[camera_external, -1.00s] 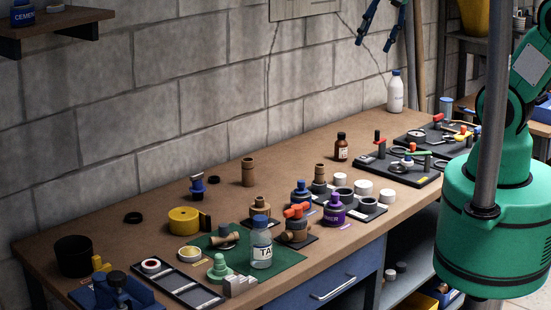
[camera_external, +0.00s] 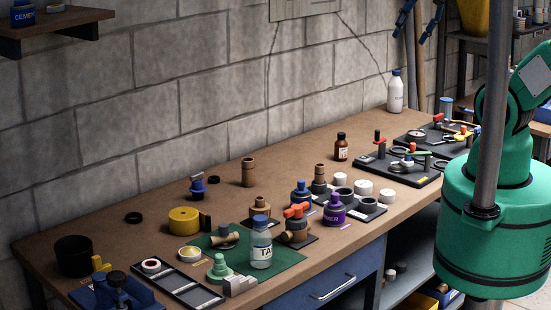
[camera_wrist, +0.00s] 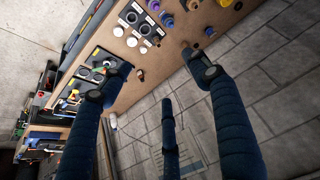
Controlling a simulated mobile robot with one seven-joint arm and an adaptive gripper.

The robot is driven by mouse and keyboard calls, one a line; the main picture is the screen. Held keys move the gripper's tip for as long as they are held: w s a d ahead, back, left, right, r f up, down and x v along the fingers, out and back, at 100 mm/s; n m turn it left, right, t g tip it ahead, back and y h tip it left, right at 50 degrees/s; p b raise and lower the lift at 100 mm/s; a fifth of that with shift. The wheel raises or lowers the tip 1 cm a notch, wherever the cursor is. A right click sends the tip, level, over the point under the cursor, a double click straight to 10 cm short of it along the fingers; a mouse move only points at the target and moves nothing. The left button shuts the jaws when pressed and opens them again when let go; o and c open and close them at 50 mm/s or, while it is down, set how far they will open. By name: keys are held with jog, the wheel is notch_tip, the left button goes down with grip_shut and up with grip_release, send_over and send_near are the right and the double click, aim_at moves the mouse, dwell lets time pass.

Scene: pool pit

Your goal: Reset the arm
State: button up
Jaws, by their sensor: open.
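My gripper (camera_external: 412,36) shows at the top of the external view. The wrist view is turned, with the workbench (camera_wrist: 135,92) and block wall (camera_wrist: 240,75) beyond the fingers. The task names no object.
The workbench (camera_external: 120,243) carries bottles, valves and fittings, several on a green mat (camera_external: 285,262). A white bottle (camera_external: 395,92) stands at the back near the wall. A black pot (camera_external: 73,256) is at the left end. A wall shelf (camera_external: 70,17) juts out upper left.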

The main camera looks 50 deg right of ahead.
notch_tip(320, 180, down, 15)
jog(key=b, duration=1.5)
